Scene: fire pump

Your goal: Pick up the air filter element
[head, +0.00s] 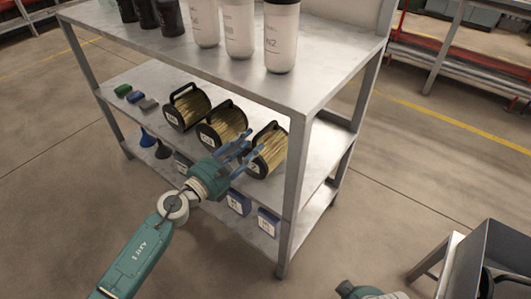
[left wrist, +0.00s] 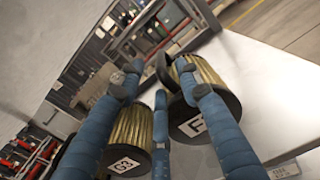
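Three air filter elements stand in a row on the middle shelf, each with gold pleats, black end caps and a black handle: left (head: 187,106), middle (head: 224,122) and right (head: 273,150). My left gripper (head: 249,144) is open in front of the right one, its blue fingers overlapping it in the head view. One filter labelled G3 (left wrist: 131,136) shows beside the left finger. Another, labelled F and more (left wrist: 204,72), is partly hidden behind the right finger. Contact cannot be told.
The grey rack's top shelf (head: 335,60) overhangs the filters and carries white and black canisters (head: 238,28). A rack post (head: 296,190) stands just right of the right filter. Small coloured items (head: 136,97) lie left on the shelf. Blue-and-white boxes (head: 268,222) stand below.

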